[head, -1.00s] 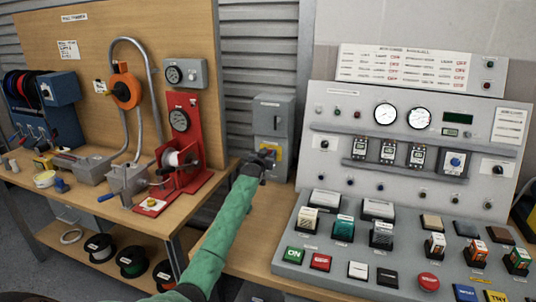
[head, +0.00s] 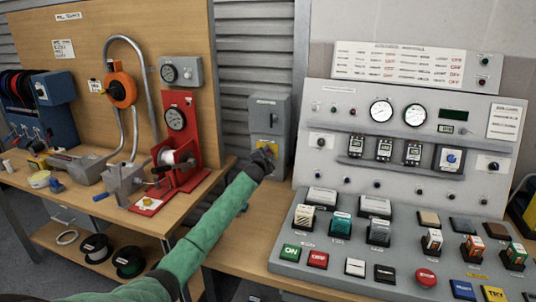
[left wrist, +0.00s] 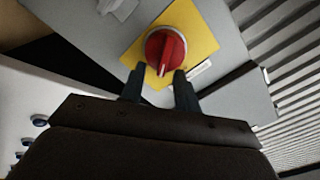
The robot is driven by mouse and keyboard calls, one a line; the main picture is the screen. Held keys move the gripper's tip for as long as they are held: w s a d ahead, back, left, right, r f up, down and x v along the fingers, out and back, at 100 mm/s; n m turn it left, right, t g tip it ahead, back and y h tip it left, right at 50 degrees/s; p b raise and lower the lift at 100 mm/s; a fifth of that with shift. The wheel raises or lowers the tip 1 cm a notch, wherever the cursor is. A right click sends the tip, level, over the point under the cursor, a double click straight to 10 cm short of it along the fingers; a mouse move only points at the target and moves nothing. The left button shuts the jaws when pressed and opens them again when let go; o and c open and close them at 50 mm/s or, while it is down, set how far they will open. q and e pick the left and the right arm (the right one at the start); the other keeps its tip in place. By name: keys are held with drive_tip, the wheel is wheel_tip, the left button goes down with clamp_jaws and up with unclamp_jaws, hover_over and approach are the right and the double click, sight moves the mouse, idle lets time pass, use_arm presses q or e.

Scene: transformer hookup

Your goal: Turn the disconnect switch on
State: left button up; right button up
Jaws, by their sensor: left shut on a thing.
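The disconnect switch is a grey box (head: 268,112) on the wall side between the wooden bench and the control console. Its red rotary knob (left wrist: 166,52) sits on a yellow plate (left wrist: 199,33) in the left wrist view. The plate's top edge shows in the head view (head: 266,143). My left gripper (head: 264,158) is at the front of the box and hides the knob in the head view. In the left wrist view its two dark fingertips (left wrist: 159,80) are on either side of the knob's raised handle, shut on it. My right gripper is not in view.
The control console (head: 330,195) with gauges and buttons stands close to the right. A red stand with a gauge (head: 183,130) is on the bench to the left. The wooden table (head: 245,225) below my left arm is mostly bare.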

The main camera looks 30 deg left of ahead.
use_arm(q)
drive_tip(key=m, duration=0.2)
drive_tip(key=f+m, duration=0.1)
drive_tip(key=m, duration=0.1)
drive_tip(key=f+m, duration=0.1)
drive_tip(key=m, duration=0.1)
drive_tip(key=shift+m, duration=0.3)
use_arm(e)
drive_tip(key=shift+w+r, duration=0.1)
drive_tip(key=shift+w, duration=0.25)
use_arm(q)
drive_tip(key=shift+a, duration=0.1)
drive_tip(key=shift+r, duration=0.2)
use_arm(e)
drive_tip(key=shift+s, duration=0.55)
